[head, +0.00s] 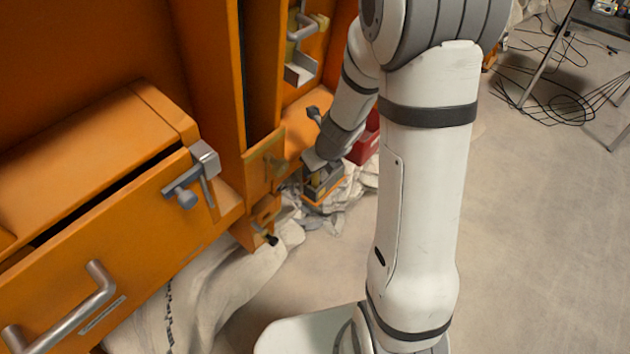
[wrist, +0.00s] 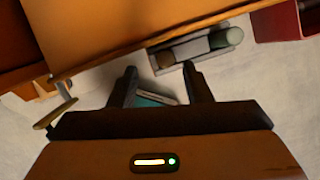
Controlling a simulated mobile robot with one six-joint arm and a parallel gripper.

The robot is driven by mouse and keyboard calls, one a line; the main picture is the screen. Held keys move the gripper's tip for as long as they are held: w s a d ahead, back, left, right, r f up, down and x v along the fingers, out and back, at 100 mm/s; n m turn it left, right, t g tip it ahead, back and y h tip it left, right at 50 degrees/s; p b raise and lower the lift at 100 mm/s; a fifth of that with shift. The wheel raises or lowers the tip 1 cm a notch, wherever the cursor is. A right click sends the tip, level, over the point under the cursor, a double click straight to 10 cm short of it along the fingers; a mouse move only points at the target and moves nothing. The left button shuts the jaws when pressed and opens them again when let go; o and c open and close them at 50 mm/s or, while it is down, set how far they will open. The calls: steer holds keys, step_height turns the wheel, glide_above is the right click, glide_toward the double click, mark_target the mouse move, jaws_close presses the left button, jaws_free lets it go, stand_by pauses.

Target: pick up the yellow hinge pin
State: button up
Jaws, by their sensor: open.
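My gripper (head: 322,185) is low beside the orange cabinet in the head view, at the end of my arm. In the wrist view my gripper (wrist: 160,72) shows two dark fingers spread apart, with nothing held between them. I cannot clearly make out a yellow hinge pin. A tan, rod-like piece (wrist: 54,113) lies to the left of the fingers in the wrist view, apart from them. I cannot tell whether it is the pin.
The orange cabinet (head: 90,190) with drawer handles fills the left. A grey tray (wrist: 156,62) holding rounded items lies beyond the fingers. A red bin (wrist: 278,22) is at upper right. White sacking (head: 215,295) lies below the cabinet; open floor (head: 530,260) is right.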

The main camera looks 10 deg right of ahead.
mark_target(317, 175)
steer(key=b+x, duration=0.1)
steer(key=x, duration=0.1)
steer(key=b+x, duration=0.1)
steer(key=x, duration=0.1)
steer(key=d+b+x, duration=0.1)
steer(key=x, duration=0.1)
steer(key=shift+s+f+b, duration=0.2)
steer(key=shift+f+b, duration=0.05)
steer(key=shift+b, duration=0.05)
steer(key=shift+r, duration=0.1)
steer(key=shift+s, duration=0.1)
jaws_close()
